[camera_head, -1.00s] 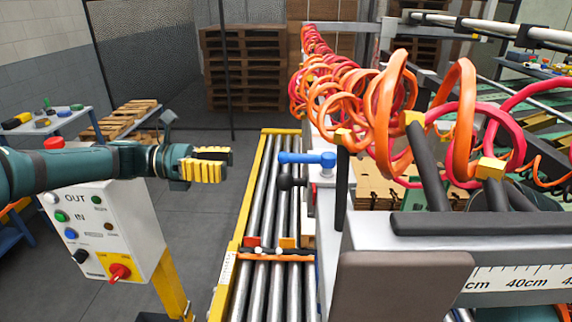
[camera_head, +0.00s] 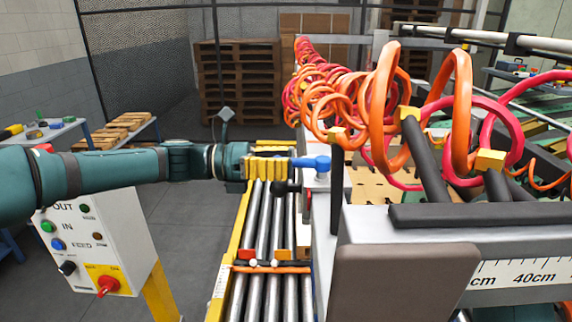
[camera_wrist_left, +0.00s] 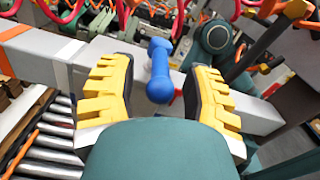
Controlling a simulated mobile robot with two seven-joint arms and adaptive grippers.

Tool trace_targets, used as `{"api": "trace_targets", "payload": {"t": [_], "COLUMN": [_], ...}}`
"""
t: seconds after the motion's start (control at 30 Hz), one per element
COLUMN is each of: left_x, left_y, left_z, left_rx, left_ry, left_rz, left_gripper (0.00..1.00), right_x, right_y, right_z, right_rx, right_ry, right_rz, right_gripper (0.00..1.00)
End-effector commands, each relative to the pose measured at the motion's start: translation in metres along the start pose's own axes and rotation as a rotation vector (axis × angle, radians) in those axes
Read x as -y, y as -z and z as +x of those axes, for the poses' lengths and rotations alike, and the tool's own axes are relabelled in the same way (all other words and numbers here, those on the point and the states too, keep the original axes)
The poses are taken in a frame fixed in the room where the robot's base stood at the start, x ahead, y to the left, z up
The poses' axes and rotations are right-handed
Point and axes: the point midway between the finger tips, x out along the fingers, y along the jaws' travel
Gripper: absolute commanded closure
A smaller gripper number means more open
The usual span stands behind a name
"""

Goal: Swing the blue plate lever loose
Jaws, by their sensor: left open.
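The blue plate lever (camera_head: 315,163) sits on the side of the grey machine frame, above the roller conveyor. Its handle points left toward my left gripper (camera_head: 288,167). In the left wrist view the lever (camera_wrist_left: 159,72) shows as a blue bar with a rounded end, between the two yellow-padded fingers. There is a gap on each side of it, and the left gripper is open. In the head view the fingers hide the handle's end. My right gripper is not in view.
A roller conveyor (camera_head: 262,220) with yellow rails runs below the gripper. Orange and red coiled hoses (camera_head: 375,110) hang over the machine on the right. A control box (camera_head: 95,245) stands at left.

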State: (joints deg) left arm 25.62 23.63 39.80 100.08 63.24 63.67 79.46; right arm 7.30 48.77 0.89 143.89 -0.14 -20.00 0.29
Motion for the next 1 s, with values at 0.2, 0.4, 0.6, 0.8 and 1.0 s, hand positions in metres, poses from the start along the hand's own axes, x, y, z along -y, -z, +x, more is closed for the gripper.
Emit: {"api": "trace_targets", "payload": {"t": [0.2,0.4,0.6,0.8,1.0], "left_x": [-0.0001,-0.0001,0.0000,0.0000,0.0002], "left_y": [-0.0003,-0.0003,-0.0003,-0.0006,-0.0012], "left_z": [0.0055,0.0053,0.0051,0.0051,0.0058], "left_rx": [0.000,0.000,0.000,0.001,0.001], "left_ry": [-0.001,-0.001,-0.001,-0.001,-0.001], "left_rz": [0.000,0.001,0.001,0.001,0.001], "left_gripper": [0.51,0.59,1.00,1.00,1.00], "right_x": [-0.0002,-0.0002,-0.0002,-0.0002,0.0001], "right_y": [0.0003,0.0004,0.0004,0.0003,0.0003], "right_z": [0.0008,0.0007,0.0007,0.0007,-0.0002], "right_rx": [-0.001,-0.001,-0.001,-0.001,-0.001], "right_ry": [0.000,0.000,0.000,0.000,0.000], "right_rz": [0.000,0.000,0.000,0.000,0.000], "right_gripper": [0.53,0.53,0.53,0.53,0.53]}}
